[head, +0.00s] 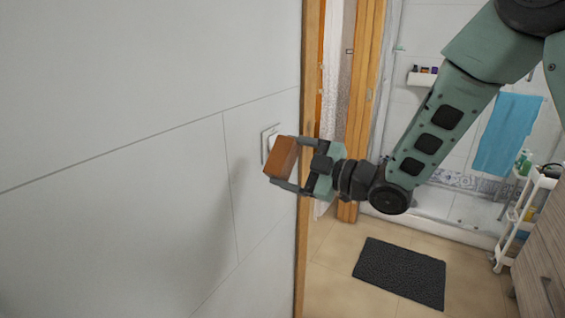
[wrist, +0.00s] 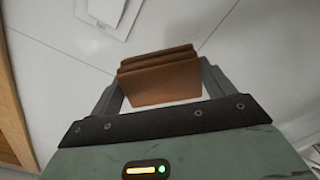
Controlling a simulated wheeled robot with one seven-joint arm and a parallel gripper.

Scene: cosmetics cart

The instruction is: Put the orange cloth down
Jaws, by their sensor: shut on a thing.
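The orange cloth (head: 282,157) looks like a folded, brown-orange block. My gripper (head: 292,164) is shut on it and holds it up in the air in front of the tiled wall. In the wrist view the cloth (wrist: 160,77) sits between the two fingers of my gripper (wrist: 163,85), with several folded layers showing. No surface shows directly beneath the cloth. I cannot tell whether it touches the wall.
A white switch plate (head: 268,141) is on the wall just behind the cloth. A wooden door frame (head: 310,120) stands to the right. Beyond it are a dark mat (head: 400,272), a white cart (head: 517,215) with bottles, and a hanging blue towel (head: 507,134).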

